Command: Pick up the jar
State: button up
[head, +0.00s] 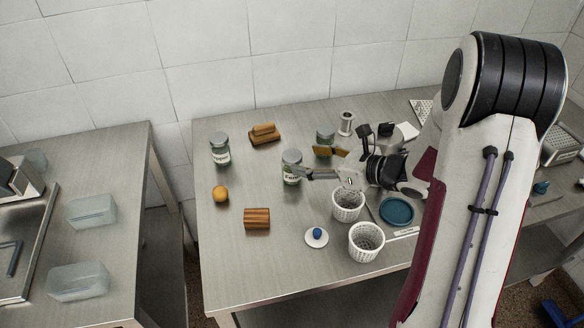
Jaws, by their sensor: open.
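A glass jar (291,167) with a grey lid and a white label stands upright near the middle of the table. My gripper (314,163) is open, pointing left, just to the right of this jar. One grey finger reaches to the jar's right side; I cannot tell whether it touches. A second labelled jar (220,149) stands upright at the table's left. A third, greenish jar (325,138) stands behind my gripper, its lower part hidden. The task does not say which jar is meant.
A wooden block (257,219), an orange ball (221,194) and a brown wooden object (264,134) lie to the left. White perforated baskets (366,241), a blue-knobbed white disc (316,237) and a teal dish (397,211) are in front. The table's left front is mostly clear.

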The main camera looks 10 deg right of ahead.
aim_at(298, 158)
jog(key=shift+x, duration=0.8)
jog(key=shift+w+a+f, duration=0.1)
jog(key=shift+w, duration=0.05)
jog(key=shift+x, duration=2.4)
jog(key=shift+w+f, duration=0.1)
jog(key=c, duration=1.3)
